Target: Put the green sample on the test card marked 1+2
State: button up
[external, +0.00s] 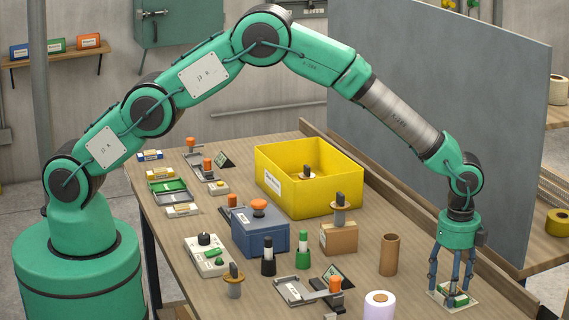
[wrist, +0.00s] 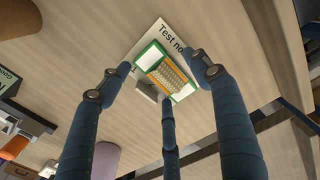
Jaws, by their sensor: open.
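The green sample (external: 456,300), a small piece with a green edge, lies on a white test card (external: 437,294) at the table's right front. In the wrist view the sample (wrist: 168,72) shows an orange and grey woven middle and white ends, lying askew on the card (wrist: 160,36). My three-fingered gripper (external: 454,288) is open, pointing down over the sample. Its fingertips (wrist: 161,72) stand spread around the sample; whether they touch it I cannot tell.
A brown tube (external: 389,254) and a pale roll (external: 379,306) stand left of my gripper. A yellow bin (external: 282,195), a blue box (external: 260,236) and a cardboard box (external: 338,239) stand mid-table. A grey panel (external: 440,120) rises behind the table's right edge.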

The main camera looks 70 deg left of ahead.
aim_at(448, 289)
notch_tip(448, 289, up, 12)
jog(key=p, duration=0.2)
dwell(0.4)
dwell(0.5)
jog(key=s+a+r+n+t, duration=0.1)
jog(key=s+a+r+n, duration=0.3)
jog(key=a+r, duration=0.45)
jog(key=s+a+r+n+t, duration=0.1)
jog(key=s+a+r, duration=0.65)
jog(key=r, duration=0.25)
jog(key=s+a+r+n+t, duration=0.1)
jog(key=s+a+r+n, duration=0.25)
jog(key=a+r, duration=0.55)
jog(key=s+a+r+n+t, duration=0.1)
jog(key=s+a+r+n, duration=0.1)
jog(key=s+a, duration=0.45)
jog(key=s+a+r+n, duration=0.3)
jog(key=s+a, duration=0.1)
jog(key=s, duration=0.6)
jog(key=s+a+f+n, duration=0.2)
jog(key=s+a, duration=0.1)
jog(key=s, duration=0.5)
jog(key=s+a+f+n+t, duration=0.1)
jog(key=s+a+f+n, duration=0.1)
jog(key=s, duration=0.6)
jog(key=shift+a+t, duration=0.3)
jog(key=shift+a, duration=0.25)
